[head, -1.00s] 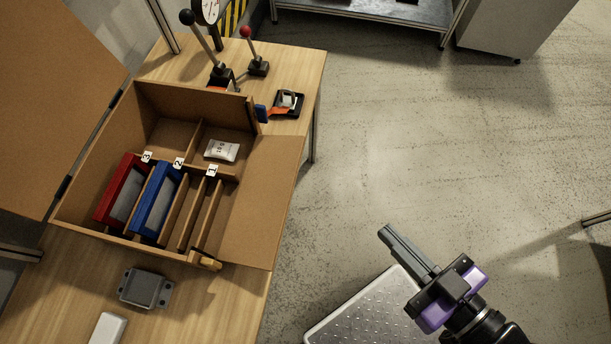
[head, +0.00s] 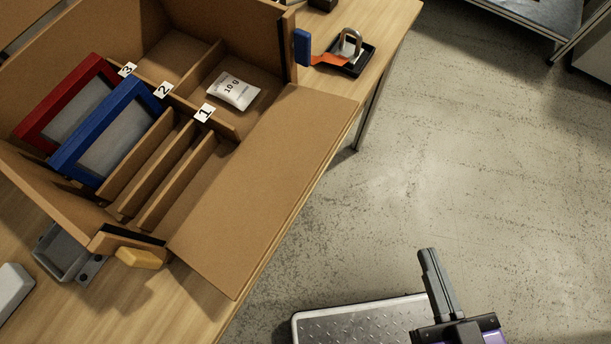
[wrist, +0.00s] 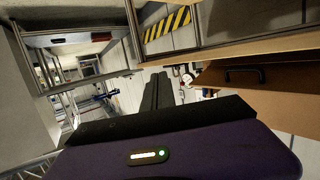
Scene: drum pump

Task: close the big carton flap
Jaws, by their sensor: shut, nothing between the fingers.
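The carton (head: 160,22) stands open on the wooden table. Its big flap (head: 270,180) is folded down and outward on the right side, lying out over the table's right edge. Inside are slots labelled 1, 2 and 3, with a red frame (head: 58,103) and a blue frame (head: 100,135) standing in them, and a white 10 g packet (head: 233,90). My gripper (head: 428,252) is shut and empty, over the floor to the right of the flap and apart from it. In the wrist view my shut fingers (wrist: 158,78) point ahead into the room.
A padlock (head: 349,45) lies in a black tray on the table's far right corner. A yellow block (head: 140,258) and a grey box (head: 62,252) are near the carton's front. A metal tread-plate platform (head: 365,322) is below my gripper.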

